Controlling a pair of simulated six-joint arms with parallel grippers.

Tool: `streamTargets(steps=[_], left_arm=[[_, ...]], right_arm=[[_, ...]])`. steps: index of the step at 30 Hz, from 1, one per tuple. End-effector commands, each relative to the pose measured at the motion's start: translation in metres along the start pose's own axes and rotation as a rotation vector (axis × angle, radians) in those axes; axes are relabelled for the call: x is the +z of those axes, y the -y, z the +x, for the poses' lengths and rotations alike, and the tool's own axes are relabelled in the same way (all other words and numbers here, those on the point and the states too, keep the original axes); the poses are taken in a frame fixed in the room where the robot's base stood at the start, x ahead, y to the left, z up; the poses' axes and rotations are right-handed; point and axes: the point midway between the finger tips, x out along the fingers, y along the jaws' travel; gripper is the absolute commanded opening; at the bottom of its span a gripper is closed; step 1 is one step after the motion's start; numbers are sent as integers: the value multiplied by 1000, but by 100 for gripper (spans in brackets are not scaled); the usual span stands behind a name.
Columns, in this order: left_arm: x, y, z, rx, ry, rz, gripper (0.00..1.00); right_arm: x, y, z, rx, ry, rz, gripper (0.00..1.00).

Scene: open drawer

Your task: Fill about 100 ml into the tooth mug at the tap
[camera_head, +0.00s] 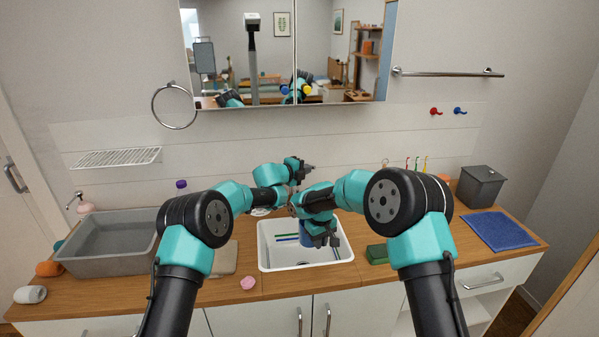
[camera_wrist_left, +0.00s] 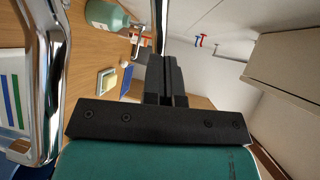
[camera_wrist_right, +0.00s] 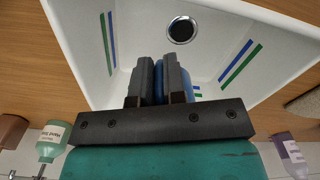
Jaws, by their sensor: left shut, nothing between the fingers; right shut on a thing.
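My right gripper (camera_head: 328,238) is shut on the blue tooth mug (camera_head: 307,236) and holds it in or over the white basin (camera_head: 264,252). In the right wrist view a blue strip of the mug (camera_wrist_right: 158,82) shows between the fingers (camera_wrist_right: 158,72); the rest of it is mostly hidden, so its water level cannot be seen. My left gripper (camera_head: 308,168) is shut and empty, above and behind the basin. The chrome tap (camera_wrist_left: 46,80) stands close beside the left fingers (camera_wrist_left: 166,75) in the left wrist view; my arms mostly hide it in the head view. No water stream is visible.
The basin has green and blue stripes and a drain (camera_wrist_right: 182,30). A grey tub (camera_head: 110,262) stands at left, with a folded beige cloth (camera_head: 224,258) beside it. A green bottle (camera_wrist_left: 106,15) stands near the tap.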

Motion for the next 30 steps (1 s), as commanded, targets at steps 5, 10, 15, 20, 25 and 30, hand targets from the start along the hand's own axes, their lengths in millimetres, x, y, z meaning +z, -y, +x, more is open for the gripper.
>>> streamTargets(steps=[5,10,15,20,25,30], left_arm=[[-2,0,8,6,63,-14,0],[-1,1,15,6,67,-14,0],[-1,2,21,7,67,-14,0],[0,4,24,6,68,-15,0],[0,4,25,7,67,-14,0],[0,4,25,6,67,-15,0]], right_arm=[[0,0,0,0,-1,0,0],[0,0,0,0,-1,0,0],[0,0,0,0,-1,0,0],[0,0,0,0,-1,0,0],[0,0,0,0,-1,0,0],[0,0,0,0,-1,0,0]])
